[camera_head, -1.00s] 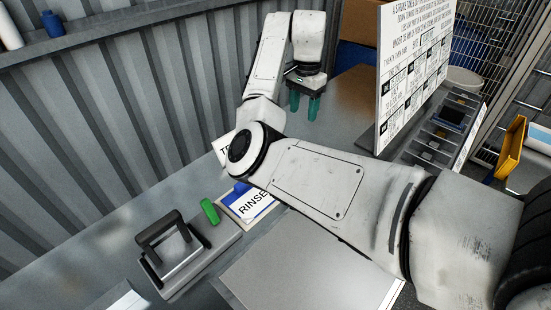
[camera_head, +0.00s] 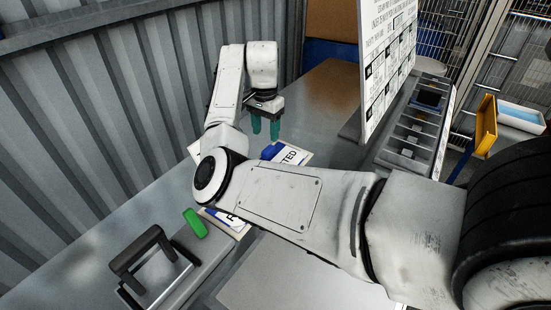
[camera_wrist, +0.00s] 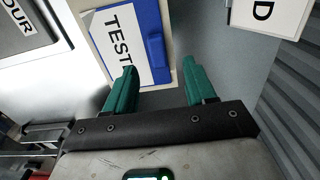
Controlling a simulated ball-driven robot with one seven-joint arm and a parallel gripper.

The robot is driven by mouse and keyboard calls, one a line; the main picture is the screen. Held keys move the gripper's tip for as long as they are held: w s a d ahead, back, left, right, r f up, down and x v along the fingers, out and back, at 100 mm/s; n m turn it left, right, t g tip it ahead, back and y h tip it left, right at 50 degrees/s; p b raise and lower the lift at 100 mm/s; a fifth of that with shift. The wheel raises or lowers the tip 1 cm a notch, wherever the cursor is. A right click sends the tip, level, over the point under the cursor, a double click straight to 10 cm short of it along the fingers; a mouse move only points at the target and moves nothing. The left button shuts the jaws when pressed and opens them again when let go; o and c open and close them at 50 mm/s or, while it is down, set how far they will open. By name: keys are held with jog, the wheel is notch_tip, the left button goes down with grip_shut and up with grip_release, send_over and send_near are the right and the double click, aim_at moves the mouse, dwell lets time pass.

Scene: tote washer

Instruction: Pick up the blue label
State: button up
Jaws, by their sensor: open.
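The blue label looks to be the small blue piece (camera_wrist: 156,48) in the wrist view. It lies at the right edge of a blue-and-white card (camera_wrist: 122,36) lettered "TEST". In the head view the blue piece (camera_head: 268,152) sits beside the letters "TED", partly behind my arm. My gripper (camera_wrist: 159,72) is open with teal fingers and nothing between them. In the wrist view its fingertips flank the card's near edge, with the blue piece just beyond the gap. In the head view my gripper (camera_head: 265,130) is above the bench; its exact height is unclear.
A green piece (camera_head: 195,222) lies beside another card (camera_head: 228,219), mostly behind my arm. A dark-handled device (camera_head: 150,268) stands front left. A card ending in "D" (camera_wrist: 272,12) is at the wrist view's upper right. A printed board (camera_head: 386,68) stands by a compartment tray (camera_head: 412,128).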

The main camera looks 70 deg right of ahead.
aim_at(268, 149)
jog(key=shift+s+f+p, duration=0.2)
jog(key=shift+f+p, duration=0.25)
jog(key=shift+f, duration=2.8)
grip_shut()
